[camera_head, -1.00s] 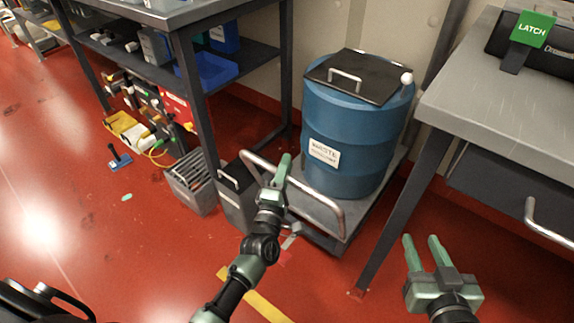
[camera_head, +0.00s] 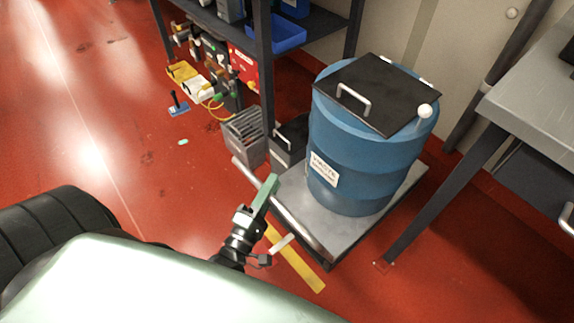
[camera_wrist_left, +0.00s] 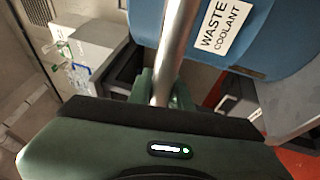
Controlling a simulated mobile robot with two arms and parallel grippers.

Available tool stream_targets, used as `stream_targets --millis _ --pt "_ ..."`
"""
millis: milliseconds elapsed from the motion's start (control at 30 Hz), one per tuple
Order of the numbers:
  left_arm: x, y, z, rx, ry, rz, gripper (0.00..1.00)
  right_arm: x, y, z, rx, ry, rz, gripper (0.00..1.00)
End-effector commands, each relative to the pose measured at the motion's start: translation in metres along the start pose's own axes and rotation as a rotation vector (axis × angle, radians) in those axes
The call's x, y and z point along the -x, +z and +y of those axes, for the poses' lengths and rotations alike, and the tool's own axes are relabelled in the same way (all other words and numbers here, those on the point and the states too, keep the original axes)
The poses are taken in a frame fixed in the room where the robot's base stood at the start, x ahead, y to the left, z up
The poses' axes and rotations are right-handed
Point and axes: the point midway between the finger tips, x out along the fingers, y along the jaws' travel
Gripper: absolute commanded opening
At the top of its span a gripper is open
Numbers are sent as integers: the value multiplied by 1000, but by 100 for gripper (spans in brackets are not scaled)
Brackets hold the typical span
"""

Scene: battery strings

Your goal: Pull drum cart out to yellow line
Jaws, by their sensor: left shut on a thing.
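The drum cart (camera_head: 395,208) is a low grey platform with a blue drum (camera_head: 365,165) labelled waste coolant standing upright on it. A silver handle bar (camera_head: 300,229) runs along the cart's near side. My left gripper (camera_head: 267,188) is shut on this bar. In the left wrist view, the bar (camera_wrist_left: 176,45) passes between the green fingers (camera_wrist_left: 163,92). The yellow line (camera_head: 297,262) lies on the floor just in front of the bar, and its far end lies near my gripper. Whether the bar overhangs it I cannot tell. My right gripper is not in view.
A grey bench (camera_head: 545,95) with a dark leg stands right of the cart. A dark shelf rack (camera_head: 263,60) stands behind left, with a grey slotted bin (camera_head: 245,138) and a dark box beside the cart. Red floor on the left is open.

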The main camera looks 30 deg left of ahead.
Motion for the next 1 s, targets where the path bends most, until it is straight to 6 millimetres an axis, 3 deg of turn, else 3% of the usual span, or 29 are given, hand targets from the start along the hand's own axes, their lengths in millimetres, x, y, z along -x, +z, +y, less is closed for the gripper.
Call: stream_targets --millis 67,567,600,633,1000 --pt "2 -6 8 -1 17 6 0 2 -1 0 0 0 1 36" --pt "7 -9 11 0 24 8 0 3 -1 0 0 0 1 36" --pt "7 -9 11 0 25 8 31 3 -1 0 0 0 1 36" --pt "7 -9 11 0 25 7 39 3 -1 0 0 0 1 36" --pt "13 -7 6 0 11 4 41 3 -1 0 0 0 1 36"
